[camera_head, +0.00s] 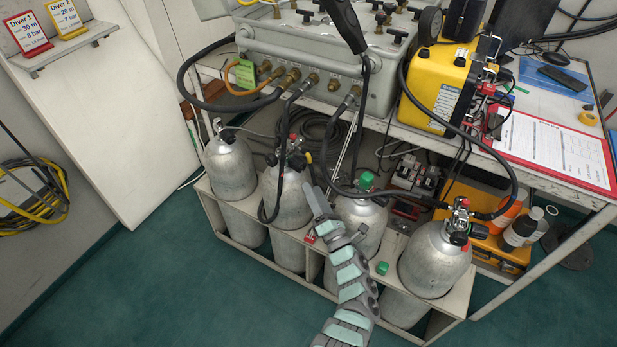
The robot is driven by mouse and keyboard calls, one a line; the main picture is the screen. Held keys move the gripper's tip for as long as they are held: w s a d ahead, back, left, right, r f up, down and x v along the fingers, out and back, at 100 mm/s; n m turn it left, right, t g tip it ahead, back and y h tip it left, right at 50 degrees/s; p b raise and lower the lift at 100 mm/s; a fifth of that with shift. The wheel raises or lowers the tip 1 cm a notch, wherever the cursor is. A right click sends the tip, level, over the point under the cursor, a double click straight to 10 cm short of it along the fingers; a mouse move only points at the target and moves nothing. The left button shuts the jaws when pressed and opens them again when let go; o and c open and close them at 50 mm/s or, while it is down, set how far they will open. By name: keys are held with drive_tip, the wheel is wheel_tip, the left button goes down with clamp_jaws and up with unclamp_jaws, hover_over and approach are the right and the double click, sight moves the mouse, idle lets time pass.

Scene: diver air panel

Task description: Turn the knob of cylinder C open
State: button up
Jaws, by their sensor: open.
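Several grey gas cylinders stand in a row in a low rack (265,255). No letters are readable on them, so I cannot confirm which is C; by order it may be the third from the left (362,215). That one has a green cap (367,181) at its top, and its knob is not clearly visible. My gripper (322,206) reaches up from the bottom, open and seemingly empty, between the second cylinder (287,205) and the third. Contact with either cannot be told. The leftmost cylinder (229,165) and rightmost cylinder (434,262) have valves on top.
Black hoses (390,192) run from the grey panel box (310,62) down to the cylinder tops and cross the space around my gripper. A table with a yellow case (437,82) overhangs behind. The green floor in front is clear.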

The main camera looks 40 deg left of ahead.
drive_tip(key=shift+s+d+f, duration=0.2)
drive_tip(key=shift+s+d, duration=0.05)
drive_tip(key=shift+d, duration=0.3)
